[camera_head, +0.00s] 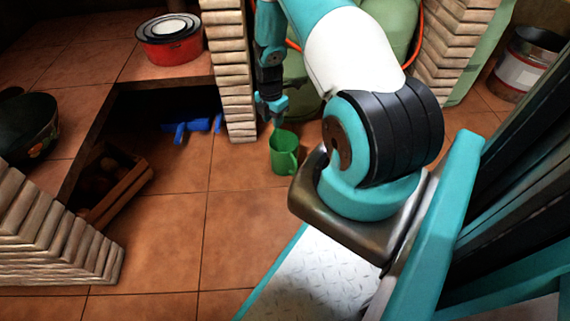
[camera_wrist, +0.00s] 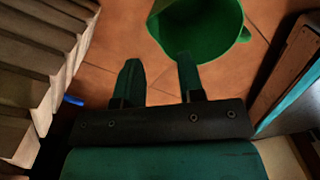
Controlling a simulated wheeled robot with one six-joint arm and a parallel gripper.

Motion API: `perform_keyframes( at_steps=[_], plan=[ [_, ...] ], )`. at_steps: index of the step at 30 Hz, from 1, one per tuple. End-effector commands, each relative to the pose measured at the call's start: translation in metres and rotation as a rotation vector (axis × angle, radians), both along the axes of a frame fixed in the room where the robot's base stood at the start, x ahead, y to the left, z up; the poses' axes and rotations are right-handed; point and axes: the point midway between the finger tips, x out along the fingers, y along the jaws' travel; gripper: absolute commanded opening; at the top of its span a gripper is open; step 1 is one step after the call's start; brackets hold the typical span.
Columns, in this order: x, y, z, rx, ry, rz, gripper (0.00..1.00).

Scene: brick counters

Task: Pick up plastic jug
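The plastic jug (camera_head: 285,157) is green and stands upright on the tiled floor, its open top facing up. In the wrist view the jug (camera_wrist: 205,28) is at the top, right of centre, with its handle on the right. My gripper (camera_head: 277,120) is just above the jug's rim at its far left side. In the wrist view my gripper (camera_wrist: 157,58) has its two fingers apart with bare floor between them. The right fingertip overlaps the jug's near edge; I cannot tell whether it touches or is inside the rim.
A brick pillar (camera_head: 229,70) stands close behind and left of the jug. A blue object (camera_head: 192,127) and a wooden crate (camera_head: 113,187) lie under the counter at left. A red pot (camera_head: 169,45) is on the counter. Green gas cylinders (camera_head: 300,90) stand behind. Floor left of the jug is clear.

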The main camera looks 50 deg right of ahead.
Motion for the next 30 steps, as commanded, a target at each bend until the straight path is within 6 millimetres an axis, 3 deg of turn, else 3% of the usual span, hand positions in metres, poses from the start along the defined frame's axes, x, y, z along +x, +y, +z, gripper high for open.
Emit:
perform_keyframes(
  at_steps=[1, 4, 14, 24, 30],
  plan=[
    [0.0, 0.0, -0.019, 0.0, 0.0, 0.0, 0.36],
    [-0.001, 0.0, -0.034, 0.001, 0.0, -0.001, 0.36],
    [-0.002, 0.001, -0.052, 0.001, 0.0, -0.001, 0.36],
    [-0.007, 0.003, -0.095, 0.001, 0.0, -0.001, 0.36],
    [-0.007, 0.003, -0.094, 0.0, -0.001, -0.001, 0.36]
  ],
)
